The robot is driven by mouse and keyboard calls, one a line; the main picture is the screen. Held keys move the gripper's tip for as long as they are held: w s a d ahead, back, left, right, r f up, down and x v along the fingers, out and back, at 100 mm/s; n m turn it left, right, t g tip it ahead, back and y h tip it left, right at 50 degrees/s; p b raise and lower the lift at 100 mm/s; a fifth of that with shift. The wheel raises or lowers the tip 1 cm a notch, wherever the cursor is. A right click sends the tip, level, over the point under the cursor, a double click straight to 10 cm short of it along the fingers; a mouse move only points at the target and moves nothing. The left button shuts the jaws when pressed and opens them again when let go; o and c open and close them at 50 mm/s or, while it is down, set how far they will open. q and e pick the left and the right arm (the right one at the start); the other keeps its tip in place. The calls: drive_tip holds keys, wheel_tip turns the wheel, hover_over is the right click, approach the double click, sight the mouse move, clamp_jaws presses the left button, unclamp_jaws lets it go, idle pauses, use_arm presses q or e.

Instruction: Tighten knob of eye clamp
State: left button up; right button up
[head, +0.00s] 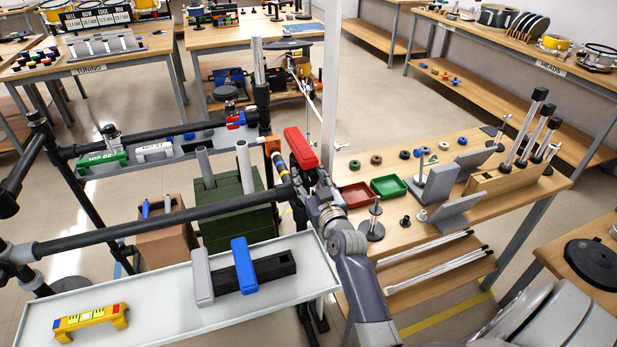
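My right gripper (318,195) is at the right end of the long dark horizontal bar (200,216), close beside a red block (301,148). Its fingers overlap dark fittings there, so I cannot tell whether it is open or shut or whether it touches anything. An orange, yellow and black striped piece (279,155) stands just left of the red block. No eye clamp or knob can be picked out clearly; the crowded bar end hides detail. My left gripper is not in view.
A pale tray (150,308) below the bar holds a blue block (243,265), a grey block (202,277) and a yellow level (90,321). A wooden bench (400,235) at right carries red and green trays and several stands. A thin upright post rises behind the gripper.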

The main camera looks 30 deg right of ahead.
drive_tip(key=c, duration=0.4)
drive_tip(key=shift+r+m+p, duration=0.15)
drive_tip(key=shift+m+p, duration=0.6)
drive_tip(key=shift+m, duration=0.95)
drive_tip(key=o, duration=1.1)
drive_tip(key=shift+c, duration=0.2)
